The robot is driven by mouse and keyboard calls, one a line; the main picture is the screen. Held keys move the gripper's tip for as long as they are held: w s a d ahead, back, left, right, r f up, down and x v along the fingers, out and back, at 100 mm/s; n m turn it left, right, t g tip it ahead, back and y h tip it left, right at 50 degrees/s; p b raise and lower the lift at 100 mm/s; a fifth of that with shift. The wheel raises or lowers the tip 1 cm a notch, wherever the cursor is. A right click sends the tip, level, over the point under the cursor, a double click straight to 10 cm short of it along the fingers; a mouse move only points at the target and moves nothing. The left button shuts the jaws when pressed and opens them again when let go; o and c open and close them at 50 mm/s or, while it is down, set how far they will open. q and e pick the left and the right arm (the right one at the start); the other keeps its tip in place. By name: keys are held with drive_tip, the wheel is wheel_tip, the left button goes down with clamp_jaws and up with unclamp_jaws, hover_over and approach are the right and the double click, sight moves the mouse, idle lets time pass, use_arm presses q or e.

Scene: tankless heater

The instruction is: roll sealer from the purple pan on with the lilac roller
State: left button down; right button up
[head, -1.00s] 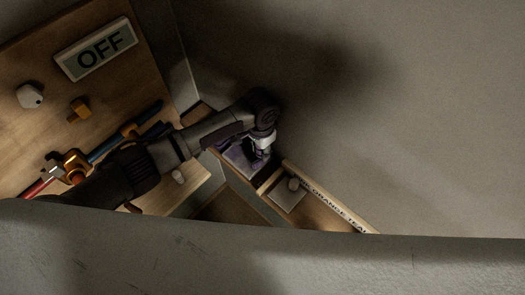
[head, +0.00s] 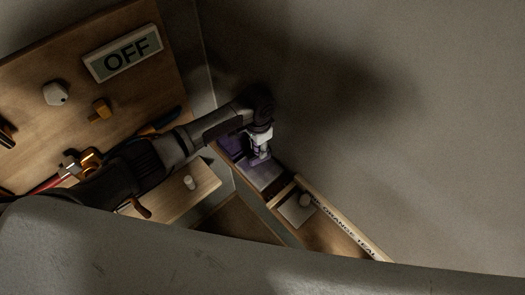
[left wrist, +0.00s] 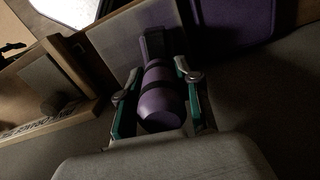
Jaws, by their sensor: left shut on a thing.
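My left gripper (head: 262,150) reaches over a narrow wooden ledge, pointing down. In the left wrist view its teal-lined fingers (left wrist: 158,98) are shut on the lilac roller (left wrist: 158,88), with the purple, dark-banded handle between them. The roller's far end lies over or against a pale grey plate (left wrist: 112,40); I cannot tell whether it touches. The purple pan (left wrist: 232,18) is to the right of that plate in the wrist view. In the head view the pan (head: 232,147) is partly hidden by the gripper. Any sealer in it is too dark to tell. My right gripper is out of view.
A wooden board (head: 75,85) with an "OFF" sign (head: 123,53), a grey knob (head: 55,93) and pipes stands left. A small wooden shelf (head: 205,178) holds a white peg. A lettered wooden strip (head: 345,220) and another pale plate (head: 297,212) lie right of the gripper.

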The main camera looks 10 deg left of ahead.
use_arm(q)
drive_tip(key=shift+w+a+r, duration=0.15)
drive_tip(key=shift+w+a, duration=0.55)
drive_tip(key=shift+a, duration=0.05)
drive_tip(key=shift+w+a+r, duration=0.1)
drive_tip(key=shift+w+a, duration=0.6)
drive_tip(key=shift+a, duration=0.05)
wheel_tip(320, 180, up, 6)
drive_tip(key=shift+w+d+r, duration=0.1)
drive_tip(key=shift+r, duration=0.05)
wheel_tip(320, 180, up, 3)
drive_tip(key=shift+f, duration=0.1)
idle(1.0)
